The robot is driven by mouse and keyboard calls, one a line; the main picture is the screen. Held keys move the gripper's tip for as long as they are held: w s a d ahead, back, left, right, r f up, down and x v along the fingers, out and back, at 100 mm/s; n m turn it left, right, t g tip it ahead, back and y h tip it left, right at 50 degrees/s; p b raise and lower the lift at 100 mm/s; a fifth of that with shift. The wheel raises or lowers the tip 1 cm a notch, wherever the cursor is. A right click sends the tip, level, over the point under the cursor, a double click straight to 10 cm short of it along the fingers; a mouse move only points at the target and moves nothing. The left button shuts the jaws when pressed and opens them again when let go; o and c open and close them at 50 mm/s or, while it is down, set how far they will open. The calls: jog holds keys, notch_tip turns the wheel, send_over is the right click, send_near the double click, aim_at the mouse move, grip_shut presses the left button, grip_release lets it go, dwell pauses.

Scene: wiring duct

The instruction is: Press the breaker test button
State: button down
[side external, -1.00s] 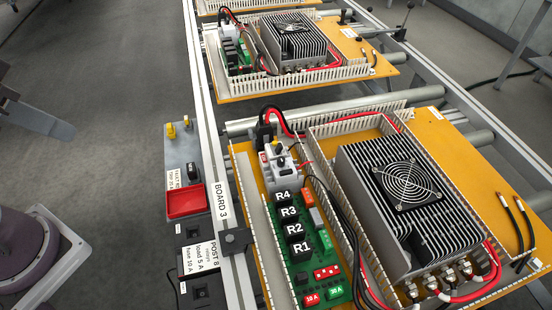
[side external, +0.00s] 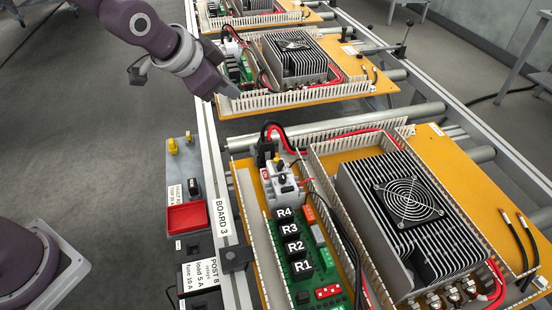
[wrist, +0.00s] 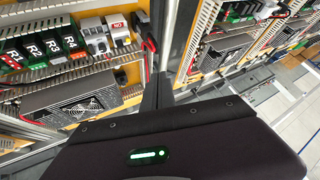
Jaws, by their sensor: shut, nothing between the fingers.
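The breaker (side external: 283,186) is a pale grey-white module with a dark toggle. It stands at the far end of the relay row on the nearest board. A small yellow part (side external: 279,161) shows on its top; I cannot tell whether this is the test button. In the wrist view, pale modules (wrist: 96,36) stand beyond relay R4, one with a red mark. My gripper (side external: 211,94) is shut and empty. It hangs in the picture near the left corner of the second board, apart from the breaker. In the wrist view its dark fingers (wrist: 158,82) show only partly.
Relays R1 to R4 (side external: 293,246) stand in a row on a green base. A finned heatsink with a fan (side external: 405,195), slotted ducts and red and black cables surround them. A metal rail (side external: 210,160) runs along the left. A red tray (side external: 187,217) sits beside it.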

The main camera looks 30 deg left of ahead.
jog(key=w+d+f+m, duration=0.2)
jog(key=w+f, duration=0.1)
jog(key=f, duration=0.2)
jog(key=w+d+f+m+t, duration=0.1)
jog(key=w+d+f+m, duration=0.1)
jog(key=f, duration=0.4)
jog(key=shift+w+d+f+h, duration=0.25)
jog(key=shift+w+d+h, duration=0.15)
jog(key=shift+w+d, duration=0.65)
jog(key=shift+w+a, duration=0.2)
send_over(274, 164)
jog(key=shift+f, duration=4.35)
jog(key=shift+f, duration=0.1)
jog(key=shift+f, duration=0.35)
jog(key=shift+f, duration=0.4)
jog(key=shift+r, duration=0.85)
